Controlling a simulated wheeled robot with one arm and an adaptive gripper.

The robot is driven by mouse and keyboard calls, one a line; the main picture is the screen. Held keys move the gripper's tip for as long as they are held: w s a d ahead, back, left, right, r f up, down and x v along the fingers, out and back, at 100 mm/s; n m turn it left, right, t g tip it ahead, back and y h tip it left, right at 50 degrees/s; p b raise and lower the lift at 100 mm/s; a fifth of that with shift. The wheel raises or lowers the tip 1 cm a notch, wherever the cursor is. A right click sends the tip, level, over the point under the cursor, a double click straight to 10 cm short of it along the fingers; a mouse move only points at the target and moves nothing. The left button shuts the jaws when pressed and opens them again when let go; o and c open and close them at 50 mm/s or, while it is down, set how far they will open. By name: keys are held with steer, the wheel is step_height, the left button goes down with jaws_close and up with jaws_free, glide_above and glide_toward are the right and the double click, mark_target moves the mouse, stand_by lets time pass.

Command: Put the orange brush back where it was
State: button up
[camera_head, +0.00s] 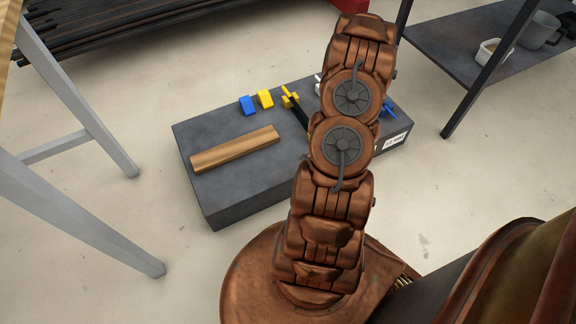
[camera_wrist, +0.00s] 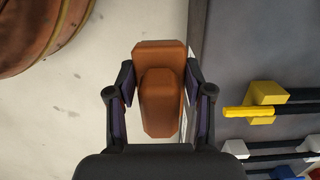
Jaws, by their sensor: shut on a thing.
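The orange brush (camera_wrist: 160,57) shows in the wrist view as a brownish-orange block with a raised part. My gripper (camera_wrist: 158,95) is shut on it, one finger on each side. It appears over the pale floor just outside the edge of the dark grey slab (camera_wrist: 245,45); its height cannot be told. In the head view my copper-coloured arm hides the gripper and brush. The slab (camera_head: 230,195) there lies on the floor behind my arm.
A wooden block (camera_head: 235,149) lies on the slab. Blue (camera_head: 247,105) and yellow (camera_head: 265,98) pieces and a yellow-headed, dark-handled tool (camera_head: 290,98) stand along its far side. A grey trestle (camera_head: 85,130) is left, a dark shelf (camera_head: 455,50) right.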

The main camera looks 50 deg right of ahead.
steer(key=w+b, duration=0.1)
steer(key=w, duration=0.4)
steer(key=w+a+f+b, duration=0.1)
steer(key=w, duration=0.4)
steer(key=w+a+b, duration=0.1)
steer(key=w, duration=0.4)
steer(key=shift+f, duration=0.3)
steer(key=shift+w+f+b, duration=0.2)
steer(key=shift+w+b, duration=0.15)
steer(key=shift+b, duration=0.05)
step_height(320, 180, down, 3)
steer(key=shift+s+f+b, duration=0.1)
steer(key=shift+b, duration=0.55)
steer(key=o, duration=1.2)
